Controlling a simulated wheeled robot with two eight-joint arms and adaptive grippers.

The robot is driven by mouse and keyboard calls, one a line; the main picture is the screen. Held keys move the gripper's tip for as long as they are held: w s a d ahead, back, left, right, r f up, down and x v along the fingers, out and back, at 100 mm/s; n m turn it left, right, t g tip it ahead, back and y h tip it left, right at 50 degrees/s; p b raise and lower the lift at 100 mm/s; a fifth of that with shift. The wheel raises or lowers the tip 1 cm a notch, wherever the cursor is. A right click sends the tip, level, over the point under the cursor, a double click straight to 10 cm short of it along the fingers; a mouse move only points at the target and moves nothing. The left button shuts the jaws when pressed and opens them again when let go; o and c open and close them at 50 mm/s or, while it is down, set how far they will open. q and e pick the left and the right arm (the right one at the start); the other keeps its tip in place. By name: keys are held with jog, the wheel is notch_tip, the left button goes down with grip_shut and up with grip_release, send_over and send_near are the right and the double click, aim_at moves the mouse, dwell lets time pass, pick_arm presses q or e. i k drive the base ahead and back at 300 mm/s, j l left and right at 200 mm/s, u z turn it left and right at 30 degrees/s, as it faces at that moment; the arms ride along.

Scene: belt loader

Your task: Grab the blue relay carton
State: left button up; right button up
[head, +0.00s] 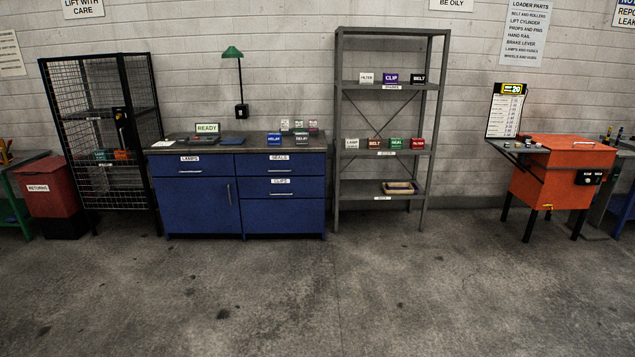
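A small blue carton (274,140) stands on the top of the blue workbench (285,215), towards its right end. Its label looks like RELAY, but the print is too small to be sure. A dark carton (301,140) with a similar white label stands just right of it. Several small pale and red-topped cartons (299,126) stand behind these two. Neither of my grippers shows in the head view.
Grey shelves (338,190) with small labelled cartons stand right of the bench. A black mesh cage (95,130) and red returns bin (47,200) are left. An orange cabinet (550,180) is far right. The concrete floor (330,295) in front is clear.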

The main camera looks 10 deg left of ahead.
aim_at(273, 139)
jog(key=i+j+u, duration=0.1)
jog(key=i, duration=1.25)
jog(key=i+j+u, duration=0.15)
jog(key=i, duration=0.55)
jog(key=i+u, duration=0.1)
jog(key=i, duration=0.6)
jog(key=i+l, duration=0.1)
jog(key=i, duration=0.55)
jog(key=i+l+u, duration=0.15)
jog(key=i, duration=0.55)
jog(key=i+l+u, duration=0.1)
jog(key=i, duration=0.6)
